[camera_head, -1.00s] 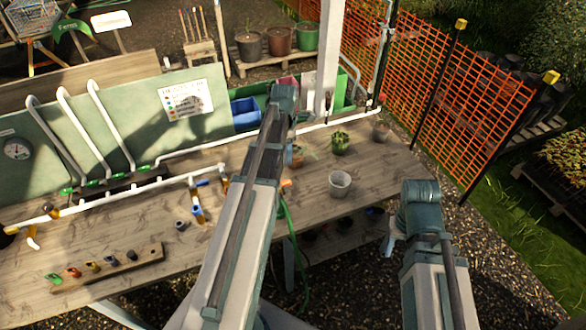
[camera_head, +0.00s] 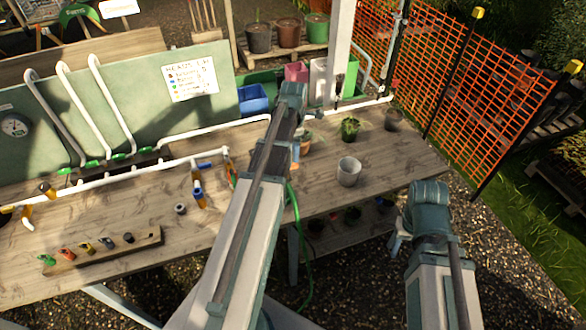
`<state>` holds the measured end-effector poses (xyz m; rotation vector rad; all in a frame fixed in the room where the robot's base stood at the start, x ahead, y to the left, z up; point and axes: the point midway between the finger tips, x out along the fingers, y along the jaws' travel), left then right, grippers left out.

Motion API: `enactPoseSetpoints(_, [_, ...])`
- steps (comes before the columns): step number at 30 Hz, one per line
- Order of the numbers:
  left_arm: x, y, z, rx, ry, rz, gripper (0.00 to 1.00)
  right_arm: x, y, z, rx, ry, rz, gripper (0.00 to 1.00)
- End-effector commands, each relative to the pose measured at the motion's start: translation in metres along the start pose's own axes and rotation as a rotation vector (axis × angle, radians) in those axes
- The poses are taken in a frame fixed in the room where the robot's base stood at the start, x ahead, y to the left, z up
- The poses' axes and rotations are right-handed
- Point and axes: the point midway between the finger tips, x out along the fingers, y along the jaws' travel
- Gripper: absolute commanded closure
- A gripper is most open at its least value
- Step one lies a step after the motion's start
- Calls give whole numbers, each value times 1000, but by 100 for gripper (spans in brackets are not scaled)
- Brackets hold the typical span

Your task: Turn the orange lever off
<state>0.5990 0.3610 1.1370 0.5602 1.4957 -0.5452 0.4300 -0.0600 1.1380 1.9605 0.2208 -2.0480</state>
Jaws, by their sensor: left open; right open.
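White pipes with coloured fittings run along the wooden table (camera_head: 340,205). A yellow-orange handle (camera_head: 27,218) hangs from the pipe at the far left. A yellow-orange and blue fitting (camera_head: 199,197) hangs from the pipe in the middle, with a thin orange and green piece (camera_head: 230,170) right of it. I cannot tell which of these is the orange lever, nor its setting. My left arm reaches up over the table and hides part of it. My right arm stands off the table's front right edge. No fingertips of either gripper can be made out.
A wooden strip (camera_head: 145,243) with several coloured handles lies at the front left. A green backboard (camera_head: 215,75) with a sign (camera_head: 190,80) and a gauge (camera_head: 14,125) stands behind. A grey pot (camera_head: 349,172) stands right of my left arm. Orange netting (camera_head: 440,75) borders the right.

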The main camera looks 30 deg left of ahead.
Motion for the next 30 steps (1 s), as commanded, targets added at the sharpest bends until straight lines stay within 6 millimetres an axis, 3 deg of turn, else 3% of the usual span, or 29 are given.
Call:
enactPoseSetpoints(1, [15,0,0,0,0,0,48,14,-1,-1,1,0,0,50])
enactPoseSetpoints(9, [48,0,0,0,0,0,48,48,-4,-3,0,1,0,50])
enactPoseSetpoints(22, [56,0,0,0,0,0,48,55,-5,-4,-4,1,1,50])
enactPoseSetpoints(23, [56,0,0,0,0,0,49,55,-5,-4,-4,1,1,50])
enactPoseSetpoints(30, [56,0,0,0,0,0,92,55,-5,-4,-4,1,1,50])
